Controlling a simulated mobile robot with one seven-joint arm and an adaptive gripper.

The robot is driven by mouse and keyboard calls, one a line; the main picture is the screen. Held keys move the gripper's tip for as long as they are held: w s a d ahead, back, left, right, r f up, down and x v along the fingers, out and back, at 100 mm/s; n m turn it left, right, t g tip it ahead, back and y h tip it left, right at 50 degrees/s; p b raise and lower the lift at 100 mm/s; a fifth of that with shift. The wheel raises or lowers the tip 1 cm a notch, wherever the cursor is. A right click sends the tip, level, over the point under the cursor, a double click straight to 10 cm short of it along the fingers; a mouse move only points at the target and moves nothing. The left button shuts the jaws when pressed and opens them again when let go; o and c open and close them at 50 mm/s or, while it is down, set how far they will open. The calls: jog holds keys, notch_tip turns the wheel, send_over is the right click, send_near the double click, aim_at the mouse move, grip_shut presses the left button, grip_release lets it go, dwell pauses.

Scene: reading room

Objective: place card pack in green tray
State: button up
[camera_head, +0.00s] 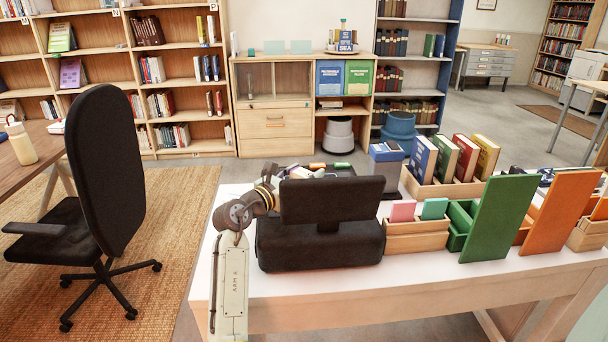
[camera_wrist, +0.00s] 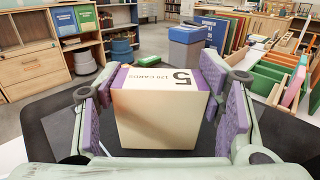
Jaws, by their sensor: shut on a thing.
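The card pack (camera_wrist: 158,108) is a cream box with a purple edge and a printed "5" and "120 CARDS". It stands between the purple pads of my gripper (camera_wrist: 162,105), which is shut on it in the wrist view. A dark surface shows beneath it; I cannot tell whether they touch. In the head view my arm reaches over the table's left part, and the dark monitor-like object hides the gripper's end and the pack. A green tray (camera_head: 459,228) stands right of centre on the table, partly behind a tall green panel (camera_head: 498,218). In the wrist view a green tray (camera_wrist: 262,83) is at right, apart from the pack.
The dark monitor-like object (camera_head: 320,240) stands on the white table near my arm. A wooden tray (camera_head: 417,238) with pink and green cards adjoins the green tray. An orange panel (camera_head: 560,212) and a bin of upright books (camera_head: 445,187) crowd the right side.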

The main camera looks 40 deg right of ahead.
jog(key=shift+f, duration=0.15)
jog(key=o, duration=1.1)
jog(key=shift+o, duration=0.2)
jog(key=b+v, duration=0.1)
jog(key=v, duration=0.6)
jog(key=shift+s+a+b, duration=0.1)
jog(key=shift+a+b, duration=0.15)
jog(key=shift+b, duration=0.1)
jog(key=shift+r, duration=0.2)
jog(key=shift+a, duration=0.1)
